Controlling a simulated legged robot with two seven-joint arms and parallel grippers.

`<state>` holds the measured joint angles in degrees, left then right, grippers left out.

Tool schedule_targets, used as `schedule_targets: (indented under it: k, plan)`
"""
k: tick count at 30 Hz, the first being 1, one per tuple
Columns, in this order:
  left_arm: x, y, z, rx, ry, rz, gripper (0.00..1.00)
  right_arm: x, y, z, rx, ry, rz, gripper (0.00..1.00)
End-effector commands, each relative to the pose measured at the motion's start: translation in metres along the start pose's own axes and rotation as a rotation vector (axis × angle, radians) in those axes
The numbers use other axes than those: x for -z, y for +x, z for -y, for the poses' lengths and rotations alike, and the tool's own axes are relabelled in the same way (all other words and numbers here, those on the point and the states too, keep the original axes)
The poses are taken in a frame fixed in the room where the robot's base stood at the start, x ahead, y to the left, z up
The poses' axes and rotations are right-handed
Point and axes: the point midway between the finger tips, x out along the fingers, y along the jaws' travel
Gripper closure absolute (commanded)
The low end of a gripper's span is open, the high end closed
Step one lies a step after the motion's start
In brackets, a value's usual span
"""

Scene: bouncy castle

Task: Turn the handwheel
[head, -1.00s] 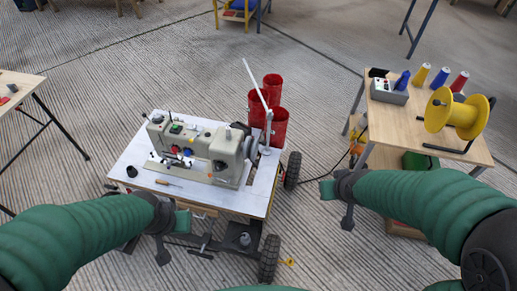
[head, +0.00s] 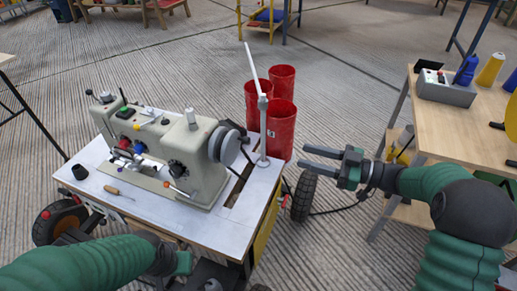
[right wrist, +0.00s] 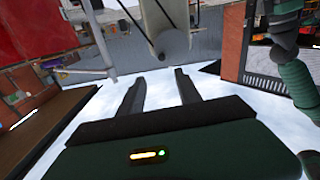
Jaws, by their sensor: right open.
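The sewing machine (head: 160,150) stands on a white-topped wheeled table (head: 230,225). Its grey handwheel (head: 226,146) is a round disc on the machine's right end. My right gripper (head: 304,157) is open and empty, to the right of the handwheel and apart from it, with its fingers pointing left towards it. In the right wrist view, both fingers (right wrist: 158,85) are spread, and a pale grey round part with a dark-rimmed hub (right wrist: 171,44) is ahead of them, probably the handwheel. My left gripper (head: 180,263) is low at the table's front edge, its fingers mostly hidden.
A white upright post (head: 263,125) stands at the table's right edge, close behind the handwheel. Red bins (head: 281,128) are behind it. A wooden workbench (head: 455,125) is at the right.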

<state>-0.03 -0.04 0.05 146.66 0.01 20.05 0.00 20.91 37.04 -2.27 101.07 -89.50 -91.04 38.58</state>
Motion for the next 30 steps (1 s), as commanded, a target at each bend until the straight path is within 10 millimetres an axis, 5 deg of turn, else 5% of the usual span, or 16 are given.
schedule_targets:
  k: [18,30]
  plan:
    - [-0.018,0.075,0.000,0.000,-0.001,0.001,1.00,-0.004,0.143,-0.001,0.001,0.000,-0.005,0.59]
    - [-0.018,0.076,0.000,0.000,-0.001,0.001,1.00,0.001,0.154,-0.002,-0.002,0.002,-0.005,0.62]
